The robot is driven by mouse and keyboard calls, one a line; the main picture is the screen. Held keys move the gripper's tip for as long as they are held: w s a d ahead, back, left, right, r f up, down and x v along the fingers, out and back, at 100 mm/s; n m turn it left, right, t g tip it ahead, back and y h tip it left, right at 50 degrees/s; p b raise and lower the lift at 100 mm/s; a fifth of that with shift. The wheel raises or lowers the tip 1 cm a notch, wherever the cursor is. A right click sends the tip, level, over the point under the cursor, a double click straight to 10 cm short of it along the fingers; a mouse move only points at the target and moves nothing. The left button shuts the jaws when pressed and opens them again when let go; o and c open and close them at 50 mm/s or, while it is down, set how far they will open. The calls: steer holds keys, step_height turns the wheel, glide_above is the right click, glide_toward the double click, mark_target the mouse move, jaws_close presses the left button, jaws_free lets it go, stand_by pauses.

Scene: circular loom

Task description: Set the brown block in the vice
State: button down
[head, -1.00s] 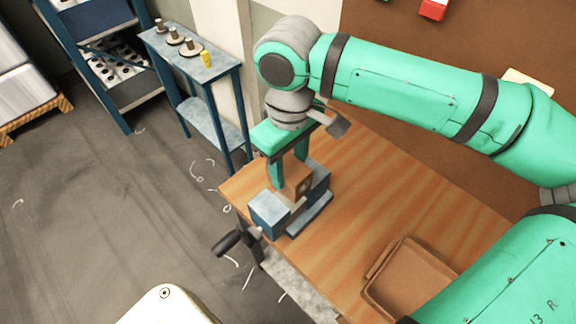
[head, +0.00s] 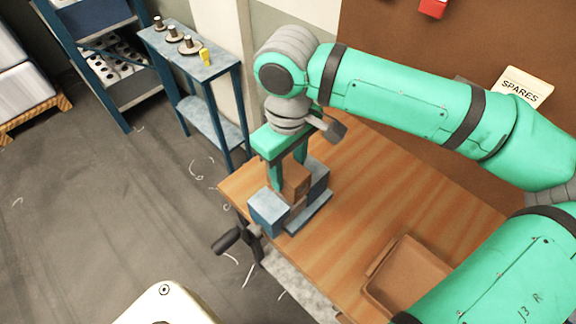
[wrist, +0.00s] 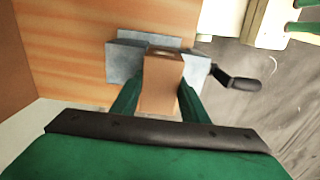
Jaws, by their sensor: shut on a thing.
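The brown block (head: 296,181) is held upright between the green fingers of my gripper (head: 288,172), which is shut on it. The block also shows in the wrist view (wrist: 161,85), between the two fingers (wrist: 160,98). The blue-grey vice (head: 267,211) stands at the near left corner of the wooden bench. In the head view the block is between the two vice jaws; its lower end is hidden, so I cannot tell if it touches the vice bed. In the wrist view the vice (wrist: 124,62) lies just beyond the block.
The vice's dark handle (head: 228,241) sticks out past the bench (head: 375,185) edge. A brown tray (head: 408,270) lies on the bench at right. A small blue table (head: 190,52) with spools stands behind at left. The bench middle is clear.

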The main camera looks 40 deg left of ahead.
steer(key=shift+f, duration=0.45)
stand_by(0.3)
steer(key=shift+f, duration=1.2)
stand_by(0.6)
steer(key=shift+r, duration=0.25)
stand_by(0.5)
steer(key=shift+f, duration=0.25)
steer(key=shift+r, duration=0.25)
stand_by(0.5)
steer(key=shift+f, duration=0.25)
steer(key=c, duration=1)
jaws_free()
steer(key=shift+f, duration=0.1)
